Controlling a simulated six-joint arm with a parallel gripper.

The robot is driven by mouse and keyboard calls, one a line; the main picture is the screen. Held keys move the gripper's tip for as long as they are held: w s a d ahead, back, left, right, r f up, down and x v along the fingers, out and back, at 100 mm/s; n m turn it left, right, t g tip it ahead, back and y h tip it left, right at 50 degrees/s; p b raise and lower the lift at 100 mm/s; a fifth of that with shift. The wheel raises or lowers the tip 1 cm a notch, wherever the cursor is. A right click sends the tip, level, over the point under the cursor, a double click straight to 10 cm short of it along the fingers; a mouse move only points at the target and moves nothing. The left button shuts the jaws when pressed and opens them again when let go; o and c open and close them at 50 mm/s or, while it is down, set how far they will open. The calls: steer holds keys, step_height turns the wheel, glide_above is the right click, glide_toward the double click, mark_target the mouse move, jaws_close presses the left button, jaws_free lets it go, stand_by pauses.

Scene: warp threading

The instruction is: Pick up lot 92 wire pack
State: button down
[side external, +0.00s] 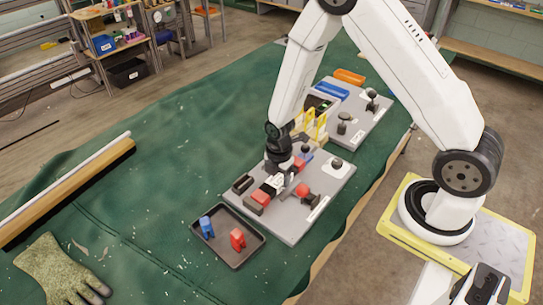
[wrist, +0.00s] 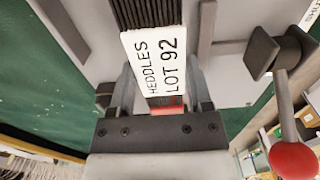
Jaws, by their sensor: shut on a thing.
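The lot 92 wire pack (wrist: 155,60) is a bundle of dark parallel wires with a white label reading "HEDDLES LOT 92". In the wrist view it runs from the top edge down between my fingers. In the side view its white label (side external: 271,187) shows low over the grey plate (side external: 290,228). My gripper (wrist: 160,88) is shut on the pack, with one finger on each side of the label. In the side view my gripper (side external: 277,178) points down at the plate and hides part of the pack. I cannot tell whether the pack still touches the plate.
A red-knobbed clamp (wrist: 292,155) stands close at right in the wrist view. A dark tray (side external: 212,252) holds blue and red pieces. A second grey plate (side external: 358,128) with yellow hooks (side external: 316,124) lies behind. A glove (side external: 58,268) lies front left. The green cloth at left is mostly clear.

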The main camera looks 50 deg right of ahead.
mark_target(278, 178)
steer(key=shift+r, duration=0.15)
step_height(278, 178, up, 10)
stand_by(1.1)
stand_by(0.5)
